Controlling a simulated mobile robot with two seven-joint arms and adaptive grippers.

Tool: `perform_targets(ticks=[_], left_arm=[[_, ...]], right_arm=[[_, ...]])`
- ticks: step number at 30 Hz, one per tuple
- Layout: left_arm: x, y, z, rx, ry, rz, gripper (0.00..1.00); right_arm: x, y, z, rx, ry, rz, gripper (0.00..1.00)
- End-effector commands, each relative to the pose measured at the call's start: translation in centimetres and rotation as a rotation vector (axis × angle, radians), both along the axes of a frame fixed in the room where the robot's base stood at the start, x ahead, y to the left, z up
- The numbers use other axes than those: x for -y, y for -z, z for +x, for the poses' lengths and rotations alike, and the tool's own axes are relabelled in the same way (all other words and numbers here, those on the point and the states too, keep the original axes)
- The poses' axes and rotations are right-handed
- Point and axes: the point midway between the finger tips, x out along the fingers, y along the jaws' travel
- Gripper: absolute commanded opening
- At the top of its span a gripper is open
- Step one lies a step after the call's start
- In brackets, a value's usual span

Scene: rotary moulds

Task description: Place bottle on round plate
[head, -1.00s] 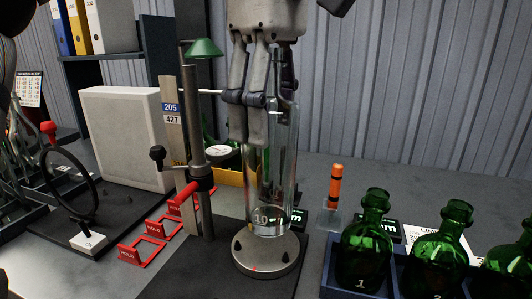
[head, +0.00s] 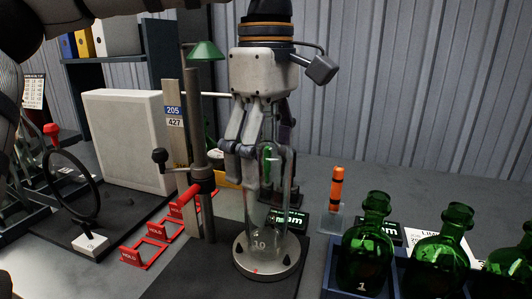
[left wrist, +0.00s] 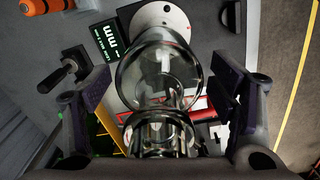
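The clear glass bottle (head: 264,228), marked 10, stands upright on the round grey plate (head: 284,268) in the head view, its base appearing to meet the plate's top. My left gripper (head: 262,178) points down from above, with its fingers around the bottle's upper part. In the left wrist view the bottle (left wrist: 160,72) lies between the two finger pads of my left gripper (left wrist: 160,92), with a gap on both sides, so the gripper is open. The pale plate (left wrist: 148,14) shows beyond the bottle. My right gripper is out of view.
A steel post (head: 196,160) with a red handle stands close left of the plate. An orange tube (head: 337,186) is behind right. Green bottles (head: 368,240) sit in a blue crate (head: 337,268) at right. Red stands (head: 146,250) lie at left. A digital display (head: 289,218) is behind the plate.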

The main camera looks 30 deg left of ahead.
Motion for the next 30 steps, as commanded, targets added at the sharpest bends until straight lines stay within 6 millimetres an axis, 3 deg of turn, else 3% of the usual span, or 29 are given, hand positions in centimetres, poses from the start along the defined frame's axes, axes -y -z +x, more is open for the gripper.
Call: perform_targets(ticks=[8, 11, 21, 30], left_arm=[[0.0, -0.5, 0.0, 0.000, -0.001, 0.000, 0.78], [0.0, -2.1, 0.1, 0.002, -0.001, 0.001, 0.78], [0.0, -10.7, 0.0, 0.001, -0.002, 0.001, 0.78], [0.0, -12.3, 0.0, 0.000, 0.000, 0.000, 0.78]], right_arm=[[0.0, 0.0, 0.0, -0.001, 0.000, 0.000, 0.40], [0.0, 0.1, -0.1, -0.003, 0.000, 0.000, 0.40], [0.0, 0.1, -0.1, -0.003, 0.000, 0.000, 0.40], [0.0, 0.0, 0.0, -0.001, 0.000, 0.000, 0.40]])
